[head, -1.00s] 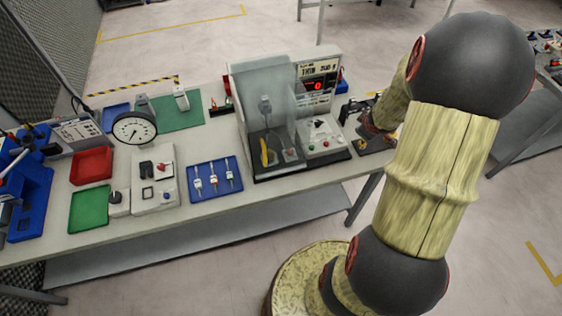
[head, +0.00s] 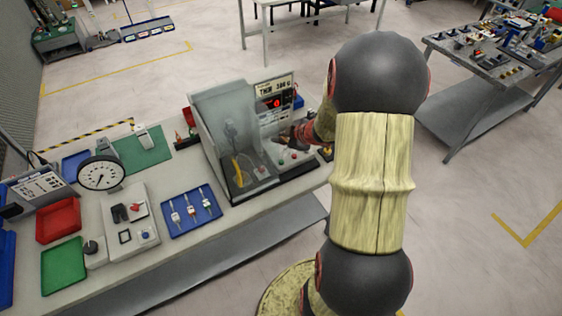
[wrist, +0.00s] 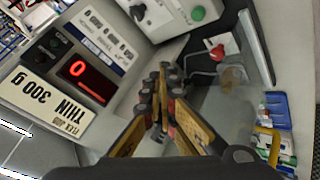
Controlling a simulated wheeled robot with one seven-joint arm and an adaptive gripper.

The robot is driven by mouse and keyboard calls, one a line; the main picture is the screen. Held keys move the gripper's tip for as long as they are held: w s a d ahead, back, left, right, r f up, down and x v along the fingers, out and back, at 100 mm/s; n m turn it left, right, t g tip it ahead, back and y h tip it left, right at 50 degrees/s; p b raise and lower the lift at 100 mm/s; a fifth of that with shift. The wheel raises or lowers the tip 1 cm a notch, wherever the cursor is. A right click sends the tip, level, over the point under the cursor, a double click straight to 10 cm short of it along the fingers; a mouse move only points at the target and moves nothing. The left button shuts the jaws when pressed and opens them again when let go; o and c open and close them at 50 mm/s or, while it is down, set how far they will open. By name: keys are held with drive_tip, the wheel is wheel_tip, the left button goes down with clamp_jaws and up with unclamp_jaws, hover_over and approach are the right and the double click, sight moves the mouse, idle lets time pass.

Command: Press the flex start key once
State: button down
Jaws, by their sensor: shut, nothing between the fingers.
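The test station has a clear-walled enclosure (head: 225,125) and a white control box (head: 283,160) beside it. In the wrist view the control box (wrist: 170,22) shows at the top, with a green button (wrist: 197,13) and a black knob (wrist: 137,12). I cannot read a label on the button. My gripper (wrist: 162,72) is shut and empty, its fingertips below the control box in that view and apart from the green button. In the head view my gripper (head: 287,139) is over the control box and partly hides it.
A sign reading "THIN 300 g" (wrist: 45,103) and a red display showing 0 (wrist: 85,82) stand close beside my gripper. The enclosure's clear wall is on the other side. A blue tray (head: 191,226) and a dial gauge (head: 101,173) lie further left on the bench.

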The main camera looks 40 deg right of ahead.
drive_tip(key=shift+f, duration=0.1)
drive_tip(key=b, duration=0.8)
hover_over(281, 162)
drive_tip(key=f, duration=0.7)
drive_tip(key=shift+a, duration=0.25)
drive_tip(key=shift+f+b, duration=0.45)
drive_tip(key=shift+f, duration=0.35)
drive_tip(key=shift+f, duration=0.35)
